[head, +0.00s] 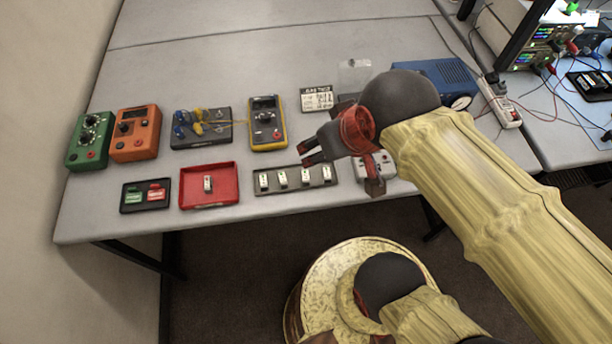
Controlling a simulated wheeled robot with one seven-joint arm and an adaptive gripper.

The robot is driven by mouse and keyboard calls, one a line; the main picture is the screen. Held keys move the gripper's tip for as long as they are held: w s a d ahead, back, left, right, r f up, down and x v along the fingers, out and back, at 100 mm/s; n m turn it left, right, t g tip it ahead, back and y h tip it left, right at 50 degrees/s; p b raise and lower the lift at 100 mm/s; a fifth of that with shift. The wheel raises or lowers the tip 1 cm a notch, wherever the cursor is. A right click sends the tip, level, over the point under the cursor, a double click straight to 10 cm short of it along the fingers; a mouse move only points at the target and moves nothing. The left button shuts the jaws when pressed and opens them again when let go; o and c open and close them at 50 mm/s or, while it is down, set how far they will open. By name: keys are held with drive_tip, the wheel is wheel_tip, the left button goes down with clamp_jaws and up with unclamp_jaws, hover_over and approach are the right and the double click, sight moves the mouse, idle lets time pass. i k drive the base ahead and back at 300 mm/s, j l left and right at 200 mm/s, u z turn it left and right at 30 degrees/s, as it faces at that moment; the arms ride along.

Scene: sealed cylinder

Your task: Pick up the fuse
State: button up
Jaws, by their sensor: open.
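A small white piece that looks like a fuse (207,183) stands in the red tray (228,196) near the table's front edge. Several similar white pieces (282,179) stand in a row in a dark grey holder (294,186) to the right of it. I cannot tell which of these the task calls the fuse. My gripper (341,170) is open, with its fingers spread apart. It shows over the right end of the holder, to the right of the red tray, and appears empty. My wrist and arm cover part of the table's right side.
A black tray (146,208) with green and red pieces lies left of the red tray. Behind stand a green box (90,140), an orange box (135,132), a terminal board (200,128) and a yellow multimeter (267,122). The table's back left is clear.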

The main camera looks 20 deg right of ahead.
sight(305, 172)
drive_tip(key=k+l+z, duration=0.2)
drive_tip(key=k+z, duration=0.25)
drive_tip(key=k+l+z, duration=0.5)
drive_tip(key=k+j, duration=0.05)
drive_tip(key=j, duration=0.05)
